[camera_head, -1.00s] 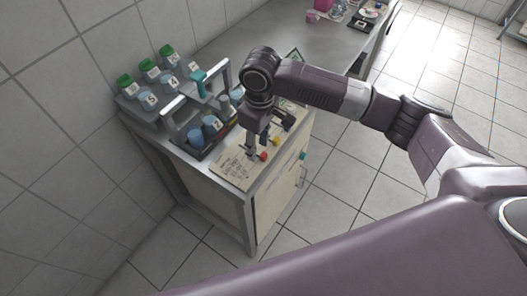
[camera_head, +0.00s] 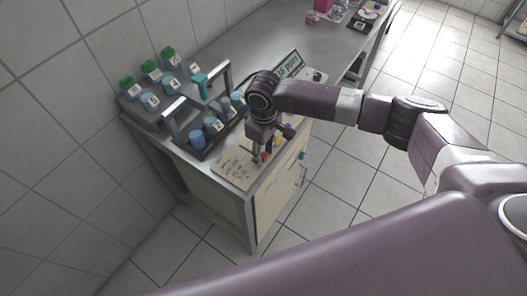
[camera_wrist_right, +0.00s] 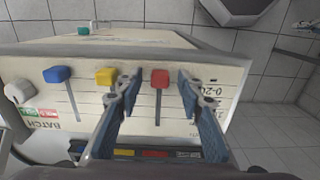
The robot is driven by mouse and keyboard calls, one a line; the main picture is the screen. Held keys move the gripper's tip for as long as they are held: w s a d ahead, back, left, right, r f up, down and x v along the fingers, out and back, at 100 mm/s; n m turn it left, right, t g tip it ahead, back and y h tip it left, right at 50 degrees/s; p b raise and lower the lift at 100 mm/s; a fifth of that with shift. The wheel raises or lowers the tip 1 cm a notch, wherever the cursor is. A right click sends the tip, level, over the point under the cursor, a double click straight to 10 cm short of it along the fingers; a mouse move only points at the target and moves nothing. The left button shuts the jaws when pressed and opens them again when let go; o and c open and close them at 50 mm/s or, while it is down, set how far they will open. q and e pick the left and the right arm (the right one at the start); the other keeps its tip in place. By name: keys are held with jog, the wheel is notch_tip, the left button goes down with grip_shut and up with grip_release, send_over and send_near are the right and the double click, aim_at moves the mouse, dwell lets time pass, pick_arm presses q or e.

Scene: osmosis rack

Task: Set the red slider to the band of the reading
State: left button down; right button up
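The red slider (camera_wrist_right: 160,78) stands in its slot on a cream panel (camera_wrist_right: 226,75) in the right wrist view. My right gripper (camera_wrist_right: 156,90) is open, with one finger on each side of the red slider; I cannot tell whether either touches it. In the head view the right gripper (camera_head: 262,154) is low over the panel (camera_head: 230,170), largely covering the sliders. A display (camera_head: 290,65) behind my wrist shows a reading in ppm, its leading digits partly hidden. A band label "0-20" is partly visible upside down beside the right finger. My left gripper is not in view.
A yellow slider (camera_wrist_right: 106,76) sits just left of the left finger, and a blue slider (camera_wrist_right: 57,74) and white knob (camera_wrist_right: 18,92) are farther left. A rack (camera_head: 172,125) with numbered, several green-capped containers stands left of the panel. The bench (camera_head: 262,45) behind is mostly clear.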

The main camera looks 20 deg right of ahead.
grip_shut()
dwell(0.3)
jog(key=shift+w+a+b, duration=0.3)
jog(key=shift+w+a, duration=0.45)
jog(key=shift+w, duration=0.2)
jog(key=shift+w+a+b, duration=0.3)
jog(key=shift+w+a, duration=0.4)
jog(key=shift+w, duration=0.2)
jog(key=shift+s+d, duration=0.1)
grip_release()
